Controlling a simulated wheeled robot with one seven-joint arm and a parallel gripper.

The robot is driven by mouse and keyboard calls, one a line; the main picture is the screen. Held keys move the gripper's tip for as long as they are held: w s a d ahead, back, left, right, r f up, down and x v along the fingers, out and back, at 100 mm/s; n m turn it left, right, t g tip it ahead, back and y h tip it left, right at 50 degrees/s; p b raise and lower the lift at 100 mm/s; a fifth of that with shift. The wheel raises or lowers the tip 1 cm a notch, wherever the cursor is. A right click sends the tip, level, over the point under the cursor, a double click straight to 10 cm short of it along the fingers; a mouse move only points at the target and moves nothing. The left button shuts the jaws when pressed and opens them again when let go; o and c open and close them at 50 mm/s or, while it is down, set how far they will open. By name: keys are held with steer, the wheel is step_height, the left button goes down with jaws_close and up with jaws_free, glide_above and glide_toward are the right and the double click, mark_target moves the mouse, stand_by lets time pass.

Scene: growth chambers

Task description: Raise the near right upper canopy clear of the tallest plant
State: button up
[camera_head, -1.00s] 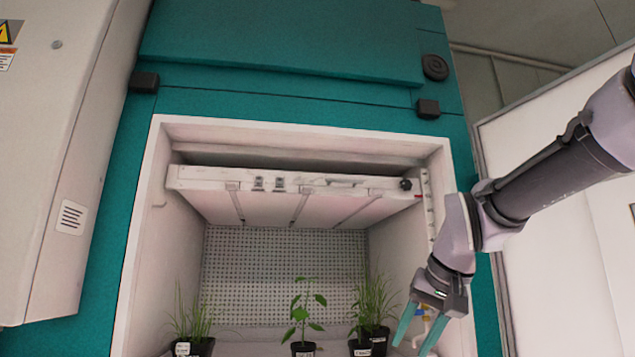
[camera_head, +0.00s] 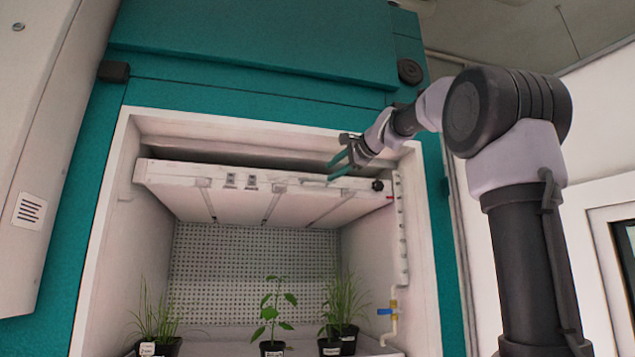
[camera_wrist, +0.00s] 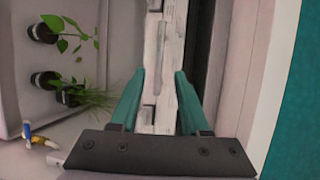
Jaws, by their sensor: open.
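The white canopy (camera_head: 265,190) hangs level across the upper part of the chamber, above the plants. Its front edge carries a handle bar (camera_head: 312,183), which shows in the wrist view (camera_wrist: 162,60) ahead of and between the fingers. My gripper (camera_head: 337,168) is open at the right part of this front edge, close to the handle; contact cannot be told. The gripper also shows in the wrist view (camera_wrist: 161,90). The leafy plant (camera_head: 276,305) in the middle stands below the canopy with a clear gap. Grassy plants (camera_head: 345,300) (camera_head: 155,318) stand to either side.
A perforated rail (camera_head: 400,230) runs down the right inner wall, with a blue-handled valve and pipe (camera_head: 390,312) below. The chamber's white frame (camera_head: 425,240) borders the opening closely on the right. A grey cabinet (camera_head: 40,130) stands at left.

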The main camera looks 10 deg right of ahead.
mark_target(319, 180)
steer(key=x, duration=0.8)
steer(key=shift+w+f, duration=0.1)
steer(key=shift+f, duration=0.05)
jaws_close()
stand_by(1.1)
